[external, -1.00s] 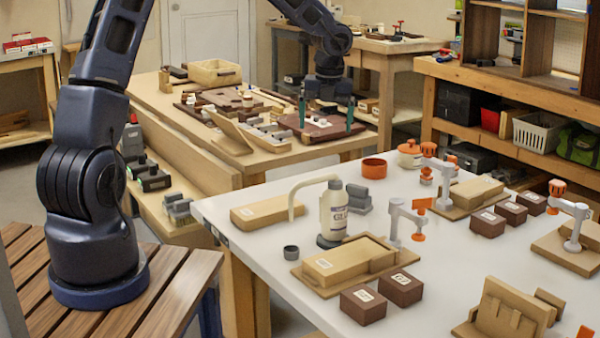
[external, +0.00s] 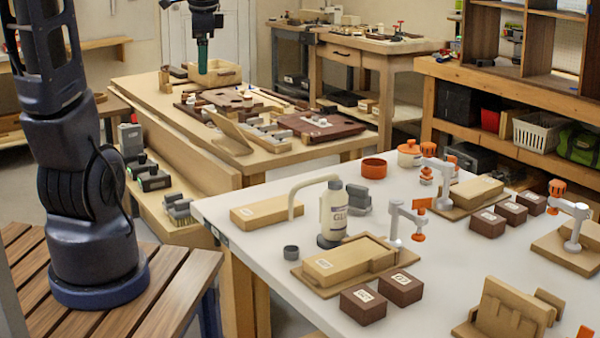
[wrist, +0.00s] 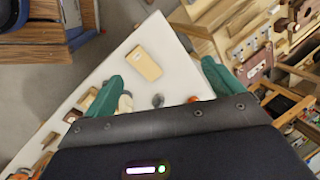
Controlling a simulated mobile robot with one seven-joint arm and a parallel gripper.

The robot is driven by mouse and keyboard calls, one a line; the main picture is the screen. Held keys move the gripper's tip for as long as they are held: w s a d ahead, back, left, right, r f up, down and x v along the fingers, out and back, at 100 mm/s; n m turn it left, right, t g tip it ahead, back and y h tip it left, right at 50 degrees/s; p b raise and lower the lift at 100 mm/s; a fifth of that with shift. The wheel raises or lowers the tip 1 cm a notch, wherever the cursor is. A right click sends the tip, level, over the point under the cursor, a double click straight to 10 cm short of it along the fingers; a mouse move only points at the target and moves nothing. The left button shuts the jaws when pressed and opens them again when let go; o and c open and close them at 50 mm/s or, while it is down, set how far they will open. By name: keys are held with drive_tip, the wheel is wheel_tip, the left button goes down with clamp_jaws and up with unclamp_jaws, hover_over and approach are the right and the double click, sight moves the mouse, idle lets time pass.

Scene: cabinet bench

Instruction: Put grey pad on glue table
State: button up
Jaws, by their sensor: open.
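The white glue table (external: 240,243) stands at the front right, with a white glue bottle (external: 333,213) on a dark round base. A grey block (external: 359,199) sits behind the bottle. Several grey pieces (external: 272,138) lie in a row on the wooden bench; I cannot tell which grey thing is the pad. My gripper (external: 203,56) is raised over the far left of the bench, fingers pointing down, open and empty. In the wrist view its green fingers (wrist: 162,74) are spread apart, with the white table (wrist: 108,72) far below between them.
The white table carries tan blocks, brown boxes (external: 363,304), orange-tipped clamps and an orange ring (external: 374,168). Its front left strip is clear.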

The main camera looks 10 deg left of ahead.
drive_tip(key=s+a+r+n+t, duration=0.1)
drive_tip(key=s+a+n, duration=0.3)
drive_tip(key=s+n, duration=0.3)
drive_tip(key=s+a+r+n+h, duration=0.1)
drive_tip(key=s+a+n, duration=0.4)
drive_tip(key=s, duration=0.3)
drive_tip(key=shift+s+a+n+t+h, duration=0.15)
drive_tip(key=shift+s+n+t+h, duration=0.2)
drive_tip(key=shift+n, duration=0.55)
